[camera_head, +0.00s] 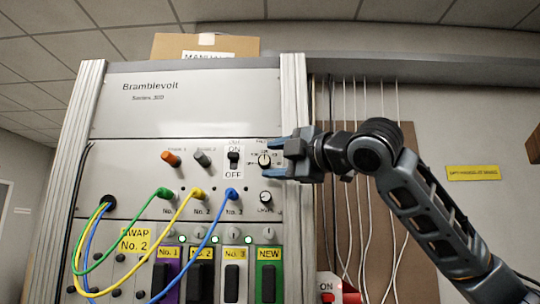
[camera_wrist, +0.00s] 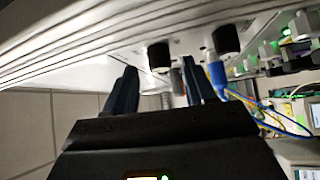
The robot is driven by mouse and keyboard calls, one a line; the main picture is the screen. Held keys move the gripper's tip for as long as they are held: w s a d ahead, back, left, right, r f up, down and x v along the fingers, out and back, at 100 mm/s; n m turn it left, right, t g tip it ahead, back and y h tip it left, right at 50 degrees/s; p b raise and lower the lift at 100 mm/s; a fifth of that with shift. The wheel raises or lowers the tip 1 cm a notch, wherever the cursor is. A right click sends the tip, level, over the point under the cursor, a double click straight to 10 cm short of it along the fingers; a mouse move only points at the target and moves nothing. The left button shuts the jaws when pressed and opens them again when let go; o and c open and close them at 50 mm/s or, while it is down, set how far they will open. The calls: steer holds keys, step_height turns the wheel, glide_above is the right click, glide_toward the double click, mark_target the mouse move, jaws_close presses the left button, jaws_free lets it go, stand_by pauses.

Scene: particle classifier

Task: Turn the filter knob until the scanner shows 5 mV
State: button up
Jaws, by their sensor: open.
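The black knob (camera_head: 265,160) with a scale around it sits at the upper right of the Bramblevolt panel (camera_head: 180,105); its label is too small to read surely, so I cannot confirm it is the filter knob. My gripper (camera_head: 281,154) is open just right of this knob, its fingers above and below it. In the wrist view a black knob (camera_wrist: 160,56) shows between the tips of my open gripper (camera_wrist: 158,68). I cannot tell whether they touch. No scanner reading is legible.
A second knob (camera_head: 265,198) sits below. An ON/OFF switch (camera_head: 234,159), an orange knob (camera_head: 171,159) and a grey knob (camera_head: 203,159) are to the left. Green, yellow and blue cables (camera_head: 231,194) plug in beneath. Pale cords (camera_head: 356,225) hang at right.

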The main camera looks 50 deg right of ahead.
steer(key=shift+w+d+r, duration=0.1)
steer(key=shift+w+d, duration=0.05)
steer(key=shift+w, duration=0.85)
jaws_close()
